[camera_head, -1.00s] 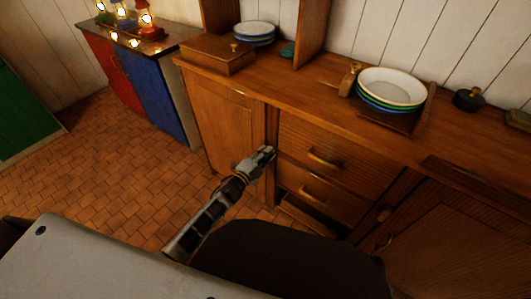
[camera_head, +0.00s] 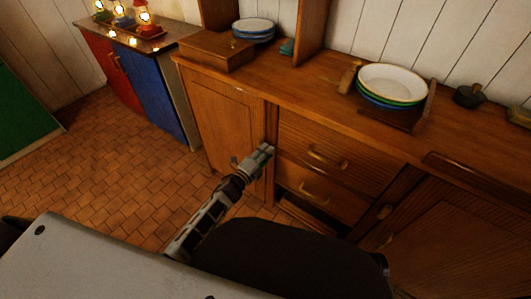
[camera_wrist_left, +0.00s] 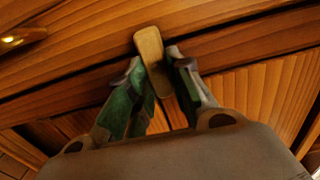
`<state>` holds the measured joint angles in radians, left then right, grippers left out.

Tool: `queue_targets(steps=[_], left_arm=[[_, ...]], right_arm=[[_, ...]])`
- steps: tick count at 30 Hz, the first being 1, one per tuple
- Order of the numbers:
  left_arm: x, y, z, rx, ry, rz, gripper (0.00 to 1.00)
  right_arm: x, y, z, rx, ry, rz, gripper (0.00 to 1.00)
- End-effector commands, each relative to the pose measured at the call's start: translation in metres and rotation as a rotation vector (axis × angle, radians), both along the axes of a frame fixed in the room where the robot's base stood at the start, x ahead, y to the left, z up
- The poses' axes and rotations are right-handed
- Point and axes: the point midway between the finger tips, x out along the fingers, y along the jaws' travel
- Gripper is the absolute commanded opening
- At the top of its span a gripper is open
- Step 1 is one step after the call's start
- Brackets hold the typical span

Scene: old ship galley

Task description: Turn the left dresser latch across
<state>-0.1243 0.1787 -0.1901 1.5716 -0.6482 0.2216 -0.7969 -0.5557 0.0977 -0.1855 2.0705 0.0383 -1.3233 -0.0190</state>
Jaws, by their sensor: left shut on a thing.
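The wooden dresser (camera_head: 226,120) has a panelled left door beside two drawers. My left gripper (camera_head: 267,150) is at the upright between that door and the drawers, and it hides the left latch in the head view. In the left wrist view the left latch (camera_wrist_left: 149,45) is a small, pale wooden bar with rounded ends. It sits between the fingertips of my left gripper (camera_wrist_left: 156,62), which is shut on it. The bar lies steeply across the long board seams there. My right gripper is not in view.
Brass drawer handles (camera_head: 327,160) are right of my left gripper. Another wooden latch (camera_head: 385,212) is by the right door. Stacked plates (camera_head: 392,84) and a wooden box (camera_head: 214,52) stand on top. The tiled floor (camera_head: 100,165) at left is clear.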

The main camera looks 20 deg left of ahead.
Motion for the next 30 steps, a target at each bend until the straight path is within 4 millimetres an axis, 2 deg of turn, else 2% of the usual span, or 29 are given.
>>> queue_targets(steps=[4,5,9,22,30], left_arm=[[-0.001,-0.001,-0.001,0.004,0.001,-0.002,0.0],[-0.001,-0.001,-0.001,0.004,0.001,-0.002,0.25],[-0.001,-0.001,-0.001,0.004,0.001,-0.001,0.43],[-0.002,0.001,-0.001,0.001,0.001,0.0,0.43],[-0.014,0.005,-0.001,0.002,0.002,-0.001,0.43]], right_arm=[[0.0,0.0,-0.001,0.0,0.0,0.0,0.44],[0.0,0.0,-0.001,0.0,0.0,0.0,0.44],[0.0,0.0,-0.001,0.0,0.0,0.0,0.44],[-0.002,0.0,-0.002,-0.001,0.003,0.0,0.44],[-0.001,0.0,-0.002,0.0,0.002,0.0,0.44]])
